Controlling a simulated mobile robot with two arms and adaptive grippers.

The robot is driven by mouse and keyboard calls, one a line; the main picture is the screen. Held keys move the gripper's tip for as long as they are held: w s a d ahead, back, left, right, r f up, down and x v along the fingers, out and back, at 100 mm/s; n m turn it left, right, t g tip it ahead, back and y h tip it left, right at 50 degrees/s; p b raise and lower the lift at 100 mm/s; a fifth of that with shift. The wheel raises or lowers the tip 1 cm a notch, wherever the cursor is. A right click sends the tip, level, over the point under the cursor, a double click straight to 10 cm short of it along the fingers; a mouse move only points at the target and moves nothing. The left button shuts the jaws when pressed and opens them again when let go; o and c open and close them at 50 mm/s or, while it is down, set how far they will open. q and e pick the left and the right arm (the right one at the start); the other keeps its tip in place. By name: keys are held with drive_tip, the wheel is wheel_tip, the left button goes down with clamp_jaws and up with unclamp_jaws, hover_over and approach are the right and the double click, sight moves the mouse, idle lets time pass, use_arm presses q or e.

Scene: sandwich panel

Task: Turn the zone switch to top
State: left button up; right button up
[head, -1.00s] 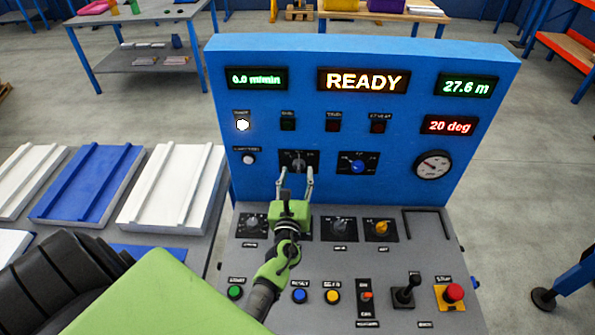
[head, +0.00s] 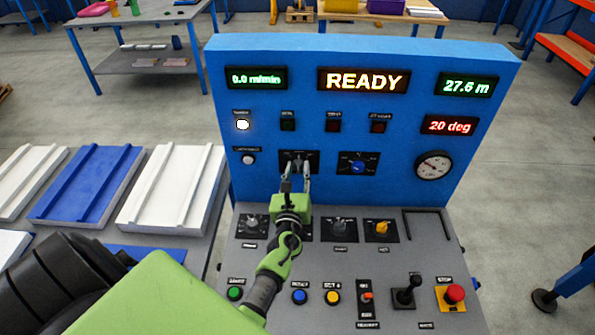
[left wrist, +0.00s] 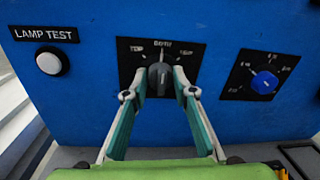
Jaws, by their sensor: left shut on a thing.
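The zone switch is a dark rotary knob (left wrist: 160,76) on a black plate on the upright blue panel; its plate (head: 314,159) also shows in the head view. The knob's pale mark points up in the left wrist view, toward the middle label. The small labels are blurred. My left gripper (head: 297,175) reaches the panel with its fingers around the knob. In the left wrist view the gripper (left wrist: 165,80) has one fingertip on each side of the knob and is shut on it. Part of the knob is hidden in the head view. My right gripper is not in view.
A blue-pointer knob (head: 358,167) is to the right and a lamp test button (left wrist: 52,62) to the left. Below my left arm, the grey desk (head: 400,262) carries knobs, coloured buttons, a joystick (head: 405,292) and a red stop button (head: 454,293). The display (head: 363,81) reads READY.

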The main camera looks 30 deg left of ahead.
use_arm(q)
drive_tip(key=n+b, duration=0.8)
drive_tip(key=n, duration=0.1)
drive_tip(key=shift+f+y, duration=0.2)
drive_tip(key=shift+y, duration=0.1)
idle(0.5)
drive_tip(key=o, duration=1.1)
